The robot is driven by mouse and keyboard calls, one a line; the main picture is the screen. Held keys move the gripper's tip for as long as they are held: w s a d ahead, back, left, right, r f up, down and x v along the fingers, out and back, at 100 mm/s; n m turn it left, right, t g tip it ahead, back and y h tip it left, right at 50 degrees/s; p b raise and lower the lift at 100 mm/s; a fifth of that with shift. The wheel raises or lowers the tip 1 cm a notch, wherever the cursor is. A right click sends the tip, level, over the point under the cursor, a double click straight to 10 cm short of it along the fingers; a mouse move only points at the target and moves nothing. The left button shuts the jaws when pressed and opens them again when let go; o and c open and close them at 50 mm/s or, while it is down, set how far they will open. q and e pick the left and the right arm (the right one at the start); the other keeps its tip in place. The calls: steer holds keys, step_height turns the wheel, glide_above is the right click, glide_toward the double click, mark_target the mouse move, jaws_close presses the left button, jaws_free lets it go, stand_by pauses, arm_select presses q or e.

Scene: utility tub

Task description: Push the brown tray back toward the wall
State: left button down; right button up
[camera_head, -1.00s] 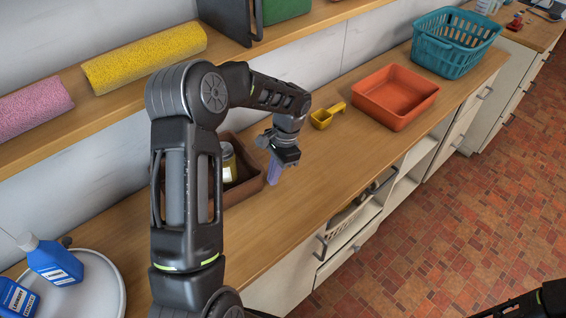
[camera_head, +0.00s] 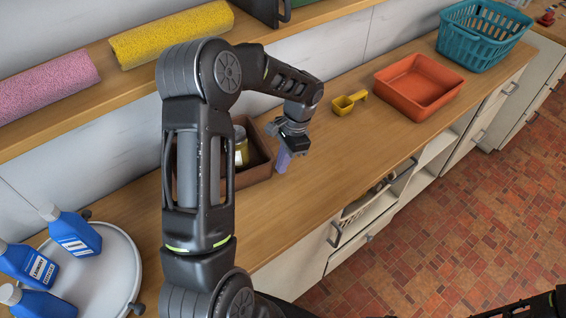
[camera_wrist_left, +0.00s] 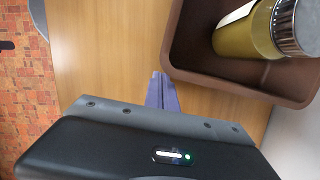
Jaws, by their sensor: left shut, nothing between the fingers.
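The brown tray (camera_head: 257,150) sits on the wooden counter, partly hidden behind my left arm in the head view. It holds a jar (camera_head: 241,148) with a metal lid. In the left wrist view the tray (camera_wrist_left: 190,45) is at the upper right, with the jar (camera_wrist_left: 250,32) lying across it in the picture. My left gripper (camera_head: 283,163) is shut and empty, its purple fingers pointing down at the tray's right front side. In the left wrist view the closed fingertips (camera_wrist_left: 160,78) are beside the tray's near corner; I cannot tell whether they touch it. My right gripper is not visible.
A shelf with yellow (camera_head: 170,35) and pink rolls (camera_head: 45,86) runs above.

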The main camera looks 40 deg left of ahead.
arm_select(q)
steer(key=b+v, duration=0.1)
steer(key=v, duration=0.6)
steer(key=shift+r, duration=0.4)
steer(key=shift+f, duration=0.1)
